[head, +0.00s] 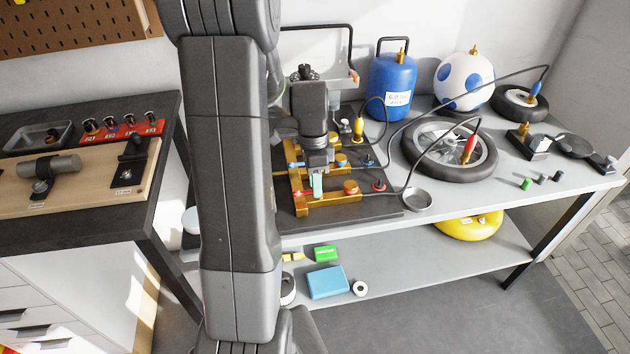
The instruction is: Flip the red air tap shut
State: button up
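A brass manifold with several rows (330,205) sits on a dark board on the bench. The small red tap (301,194) is on the front row, left of that row's round brass knob (351,187). A blue tap (295,165) is on the row behind. My gripper (317,186) points down over the front row, just right of the red tap; I cannot tell whether it touches it. A pale green piece shows at its tips. The finger gap is too small to make out. The tap's lever angle is also unclear.
Hoses run right from the manifold; one ends in a red connector (470,146) at a wheel (425,160). A blue tank (391,88) and a spotted ball (464,82) stand behind. A small round dish (417,199) lies right of the board.

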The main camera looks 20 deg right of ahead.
grip_shut()
jog(key=shift+n, duration=0.3)
jog(key=n, duration=0.2)
jog(key=n+h, duration=0.1)
jog(key=n, duration=0.1)
jog(key=n+b, duration=0.1)
jog(key=n, duration=0.1)
jog(key=shift+s+a, duration=0.15)
jog(key=shift+s, duration=0.1)
jog(key=n, duration=0.4)
jog(key=n+h+b, duration=0.1)
jog(key=shift+s+n+t, duration=0.3)
jog(key=shift+n+t, duration=0.1)
jog(key=n, duration=0.5)
jog(key=shift+s+d+n+t+h, duration=0.2)
jog(key=shift+n+t+h, duration=0.1)
jog(key=shift+t+h, duration=0.1)
